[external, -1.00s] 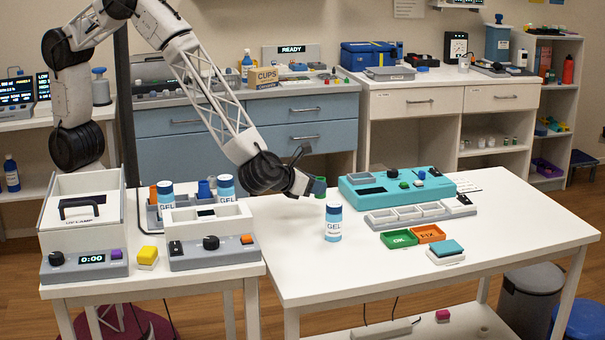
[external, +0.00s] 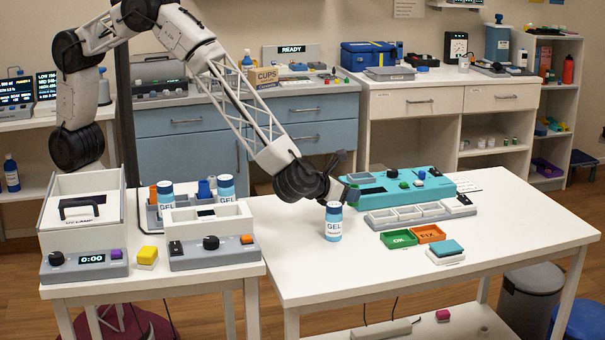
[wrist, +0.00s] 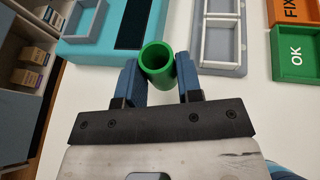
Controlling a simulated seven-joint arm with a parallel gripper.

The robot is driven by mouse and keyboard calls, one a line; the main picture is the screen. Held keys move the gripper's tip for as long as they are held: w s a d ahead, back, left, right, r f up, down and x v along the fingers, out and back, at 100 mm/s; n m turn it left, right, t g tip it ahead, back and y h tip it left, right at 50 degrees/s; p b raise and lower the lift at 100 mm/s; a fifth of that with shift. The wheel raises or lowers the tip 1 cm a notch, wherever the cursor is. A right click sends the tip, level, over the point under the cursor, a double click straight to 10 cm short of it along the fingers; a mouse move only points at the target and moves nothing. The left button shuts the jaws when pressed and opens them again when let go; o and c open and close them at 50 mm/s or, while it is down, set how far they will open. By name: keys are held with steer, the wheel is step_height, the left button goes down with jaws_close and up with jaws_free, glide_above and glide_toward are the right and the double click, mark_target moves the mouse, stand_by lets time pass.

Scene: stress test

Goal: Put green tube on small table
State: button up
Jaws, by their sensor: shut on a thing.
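The green tube (wrist: 158,74) is short, hollow and open at the top. In the wrist view it sits between the two blue fingers of my gripper (wrist: 157,80), which are shut on it. In the external view my gripper (external: 349,192) is above the large white table, just behind and above a gel bottle; the tube is mostly hidden there. The smaller white table (external: 190,290) stands at the left, joined closely to the large one, and my gripper is well to the right of it.
The gel bottle (external: 333,228) stands upright close to my gripper. A teal device (external: 440,189), grey tray (external: 420,214), green OK bin (external: 398,239) and orange bin (external: 428,233) lie to the right.

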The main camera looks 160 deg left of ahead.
mark_target(350, 204)
stand_by(0.3)
steer(key=shift+w+a, duration=0.15)
steer(key=shift+a, duration=0.05)
steer(key=shift+w+a+f, duration=0.1)
steer(key=shift+a+f, duration=0.05)
steer(key=shift+f, duration=1.6)
steer(key=shift+f, duration=0.15)
steer(key=o, duration=0.9)
steer(key=shift+r, duration=0.2)
steer(key=shift+v, duration=3.75)
